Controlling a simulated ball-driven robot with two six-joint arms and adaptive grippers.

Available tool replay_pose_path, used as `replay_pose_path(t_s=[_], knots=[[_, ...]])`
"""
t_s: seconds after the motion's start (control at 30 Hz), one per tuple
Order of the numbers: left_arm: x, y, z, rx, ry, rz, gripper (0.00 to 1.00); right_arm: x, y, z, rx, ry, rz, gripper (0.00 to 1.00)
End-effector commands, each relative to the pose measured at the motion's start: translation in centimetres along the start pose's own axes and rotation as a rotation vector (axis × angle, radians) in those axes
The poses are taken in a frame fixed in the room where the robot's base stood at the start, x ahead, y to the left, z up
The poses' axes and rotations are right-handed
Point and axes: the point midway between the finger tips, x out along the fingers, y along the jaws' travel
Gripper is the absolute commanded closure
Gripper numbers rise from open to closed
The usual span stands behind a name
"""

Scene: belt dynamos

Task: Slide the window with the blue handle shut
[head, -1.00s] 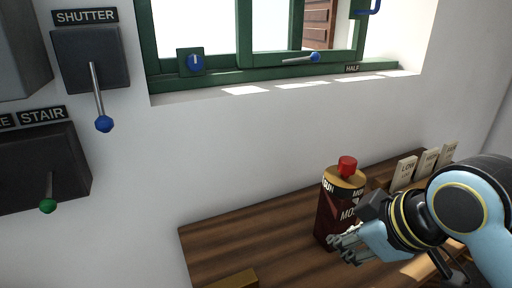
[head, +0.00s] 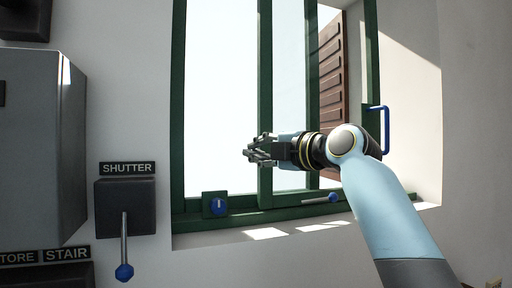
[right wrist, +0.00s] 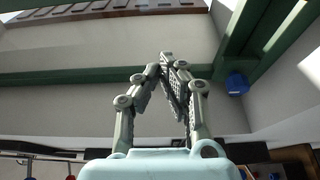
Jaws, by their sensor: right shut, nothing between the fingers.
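The window has a green frame (head: 179,110) with several upright green bars. The blue handle (head: 385,130) is a vertical bow on the rightmost green upright, at the right of the head view. My right gripper (head: 256,151) is raised in front of the window, pointing left, well to the left of the handle and apart from it. Its fingers are shut and empty, and their tips meet in the right wrist view (right wrist: 166,58). My right forearm passes just left of the handle and hides part of the window. My left gripper is not in view.
A blue dial (head: 218,206) and a blue-tipped lever (head: 333,197) sit along the window's lower frame. Left of the window are the SHUTTER lever (head: 124,272) and a grey box (head: 40,150). A brown slatted shutter (head: 331,90) shows beyond the window.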

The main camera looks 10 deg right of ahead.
Motion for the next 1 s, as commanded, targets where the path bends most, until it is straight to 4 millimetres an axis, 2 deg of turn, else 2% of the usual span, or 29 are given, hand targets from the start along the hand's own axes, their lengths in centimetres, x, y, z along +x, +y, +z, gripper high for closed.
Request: replay_pose_path(t_s=[0.1,0.3,0.4,0.53,1.0], knots=[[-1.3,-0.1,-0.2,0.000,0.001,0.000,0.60,2.8,0.4,-0.1,0.003,0.002,-0.002,1.00],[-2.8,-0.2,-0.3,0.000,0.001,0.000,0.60,6.5,0.3,0.2,0.000,0.000,-0.004,1.00],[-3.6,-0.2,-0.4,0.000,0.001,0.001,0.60,5.6,0.3,2.0,-0.002,-0.003,-0.004,1.00],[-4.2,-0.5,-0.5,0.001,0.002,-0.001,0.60,5.2,0.1,3.2,-0.001,-0.002,-0.003,1.00],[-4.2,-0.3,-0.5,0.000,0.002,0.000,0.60,4.9,-0.1,3.8,0.000,0.000,-0.002,1.00]])
